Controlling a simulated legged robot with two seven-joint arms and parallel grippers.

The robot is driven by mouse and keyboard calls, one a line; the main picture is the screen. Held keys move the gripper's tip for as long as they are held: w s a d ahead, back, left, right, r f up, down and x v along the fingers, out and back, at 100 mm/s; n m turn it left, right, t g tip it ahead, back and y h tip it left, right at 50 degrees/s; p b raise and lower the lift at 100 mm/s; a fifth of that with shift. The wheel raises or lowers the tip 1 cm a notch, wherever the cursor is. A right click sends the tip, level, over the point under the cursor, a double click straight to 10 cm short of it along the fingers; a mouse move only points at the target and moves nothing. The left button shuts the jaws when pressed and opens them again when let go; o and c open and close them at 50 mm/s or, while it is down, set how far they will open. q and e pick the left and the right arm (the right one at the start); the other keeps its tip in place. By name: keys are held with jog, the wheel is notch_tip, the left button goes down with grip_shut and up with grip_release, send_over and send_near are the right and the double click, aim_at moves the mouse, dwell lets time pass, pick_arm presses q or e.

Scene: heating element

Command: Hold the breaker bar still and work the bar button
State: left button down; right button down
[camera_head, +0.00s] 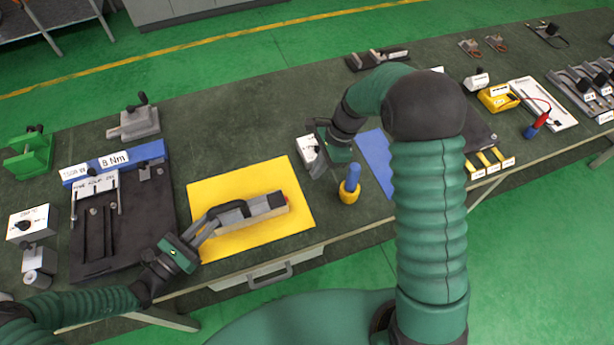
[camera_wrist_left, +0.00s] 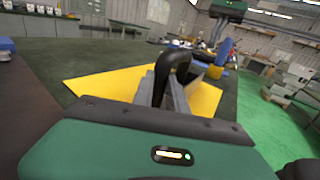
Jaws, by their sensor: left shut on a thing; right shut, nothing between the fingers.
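The handle (camera_wrist_left: 178,68) also shows in the left wrist view, rising by the grey fingers (camera_wrist_left: 165,92). My right gripper (camera_head: 318,170) is shut and empty, above and to the right of the red end, apart from it. My right arm hides part of the bench.
A blue-handled tool (camera_head: 353,183) in a yellow holder stands just right of my right gripper, beside a blue mat (camera_head: 377,155). A dark fixture tray (camera_head: 150,220) with a blue "8 Nm" block (camera_head: 115,162) lies left. The bench behind the yellow mat is clear.

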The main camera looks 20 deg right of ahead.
dwell(0.3)
pick_arm(q)
jog(key=c, duration=1.3)
grip_release()
jog(key=shift+o, duration=0.2)
